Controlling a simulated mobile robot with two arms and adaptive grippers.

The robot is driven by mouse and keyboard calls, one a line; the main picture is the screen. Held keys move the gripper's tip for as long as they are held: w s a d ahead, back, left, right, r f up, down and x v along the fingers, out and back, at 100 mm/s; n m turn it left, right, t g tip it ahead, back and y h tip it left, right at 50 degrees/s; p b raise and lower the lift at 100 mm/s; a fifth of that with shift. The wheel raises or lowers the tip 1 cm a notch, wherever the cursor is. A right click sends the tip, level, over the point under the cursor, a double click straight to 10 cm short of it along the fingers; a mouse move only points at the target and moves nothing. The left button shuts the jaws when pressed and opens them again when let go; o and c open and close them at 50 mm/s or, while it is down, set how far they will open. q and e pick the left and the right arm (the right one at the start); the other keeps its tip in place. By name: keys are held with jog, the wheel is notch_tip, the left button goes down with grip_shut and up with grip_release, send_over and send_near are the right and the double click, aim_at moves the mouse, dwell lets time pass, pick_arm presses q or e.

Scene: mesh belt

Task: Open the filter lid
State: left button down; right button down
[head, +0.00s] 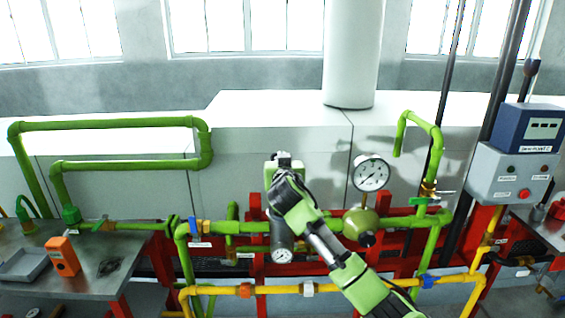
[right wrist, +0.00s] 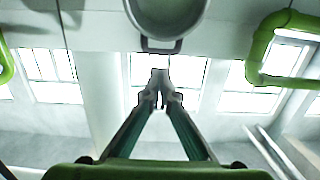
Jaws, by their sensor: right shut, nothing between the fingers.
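In the right wrist view, which looks upside down, a round grey rimmed part (right wrist: 168,14) fills the top centre. It looks like the filter lid or the filter's mouth; I cannot tell which. A small grey loop-shaped tab (right wrist: 162,46) sticks out from its rim. My right gripper (right wrist: 161,80) is shut and empty, its fingertips together just beyond the tab in the picture, seemingly apart from it. In the head view my right arm reaches from the lower right to the middle of the pipework and hides much of the filter area. My left gripper is not in view.
A pressure gauge (head: 371,173) stands right of my arm, above a round green vessel (head: 360,222). Green pipes (head: 110,124) and a yellow pipe (head: 330,288) run around the red frame. A side table (head: 80,285) at left holds an orange box (head: 62,256).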

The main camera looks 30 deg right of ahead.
jog(key=b+x, duration=0.1)
jog(key=x, duration=0.2)
jog(key=shift+w+d+f, duration=0.1)
jog(key=shift+w+f, duration=0.05)
jog(key=shift+w, duration=0.05)
dwell(0.3)
